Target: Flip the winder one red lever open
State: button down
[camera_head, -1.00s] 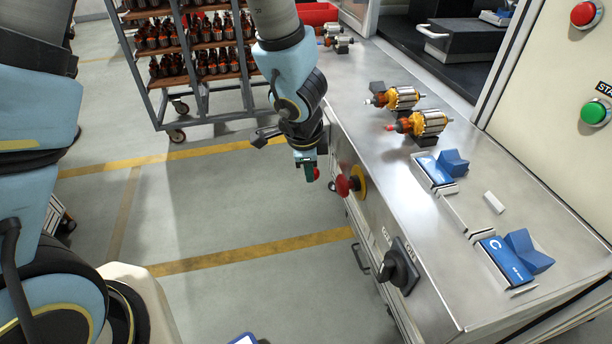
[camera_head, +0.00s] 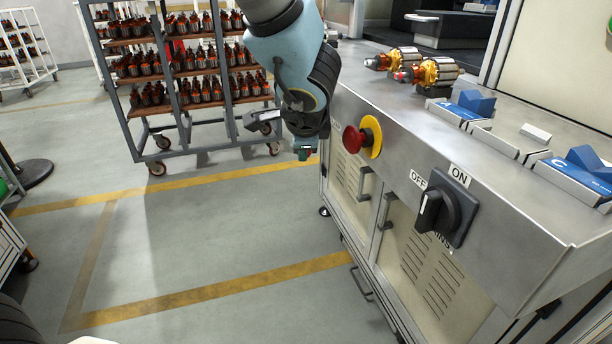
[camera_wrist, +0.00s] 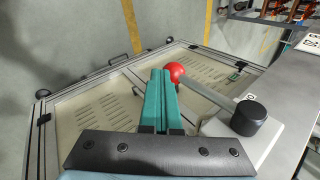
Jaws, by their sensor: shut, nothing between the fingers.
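The red lever shows in the wrist view as a red ball (camera_wrist: 177,72) on a grey rod, running to a black round hub (camera_wrist: 248,118) at the cabinet's edge. My gripper (camera_wrist: 161,76) is shut and empty, its two green fingers side by side. The fingertips are just left of the red ball, very close to it; I cannot tell whether they touch. The arm hides most of the lever in that view.
The metal cabinet (camera_head: 400,125) carries a red emergency button (camera_head: 354,139) and a black OFF/ON switch (camera_head: 437,208). Orange armatures (camera_head: 434,71) and blue holders (camera_head: 477,101) sit on top. A rack (camera_head: 195,65) stands behind on the left. The floor in front is clear.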

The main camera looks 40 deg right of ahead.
jog(key=w+t+b, duration=0.1)
jog(key=b, duration=0.5)
jog(key=w+d+f+t+h+b, duration=0.1)
jog(key=t+b, duration=0.1)
jog(key=b, duration=0.5)
jog(key=w+t+h+b, duration=0.1)
jog(key=b, duration=0.6)
jog(key=shift+w+d+f+t, duration=0.25)
jog(key=shift+w+f+t, duration=0.05)
jog(key=shift+w+b, duration=0.1)
jog(key=shift+b, duration=0.45)
jog(key=shift+w+r+t+b, duration=0.15)
jog(key=shift+r+t+b, duration=0.15)
jog(key=shift+r+b, duration=0.05)
